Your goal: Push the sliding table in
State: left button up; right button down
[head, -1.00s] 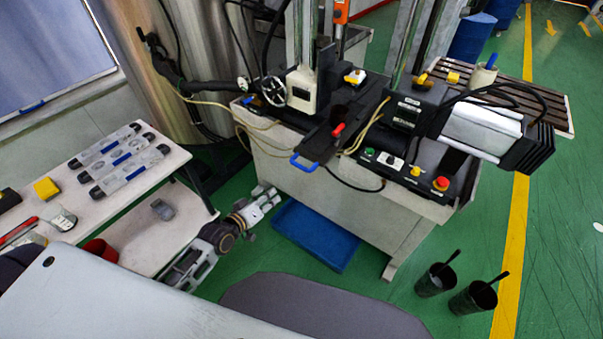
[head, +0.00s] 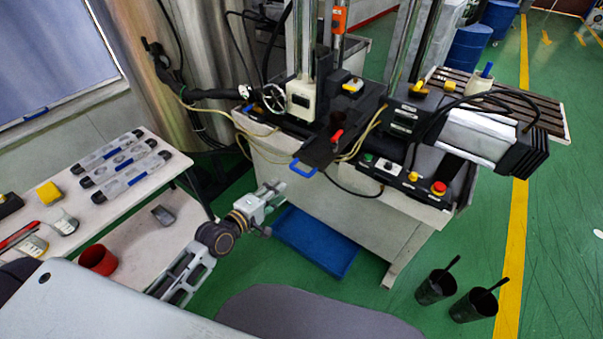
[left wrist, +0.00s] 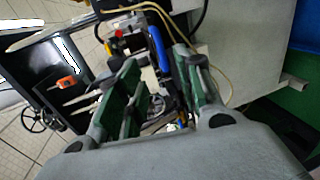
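The sliding table (head: 318,152) is a black plate sticking out of the front of the machine, with a blue handle (head: 303,170) on its near edge. A red-handled item lies on it. In the left wrist view the blue handle (left wrist: 160,48) shows beyond the fingers, near their tips. My left gripper (head: 280,190) is below and slightly left of the handle in the head view, apart from it. Its two green-padded fingers (left wrist: 152,78) are spread with a gap between them. My right gripper is in neither view.
The machine bench (head: 340,207) stands ahead, with a blue bin (head: 316,242) on the floor against it. A white two-level table (head: 150,235) with moulds is at left. Two black cups (head: 455,295) stand on the floor at right.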

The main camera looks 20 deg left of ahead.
aim_at(302, 173)
pick_arm(q)
jog(key=shift+w, duration=0.1)
dwell(0.3)
jog(key=shift+p+x, duration=0.5)
jog(key=shift+x, duration=6.35)
jog(key=shift+f, duration=0.15)
grip_shut()
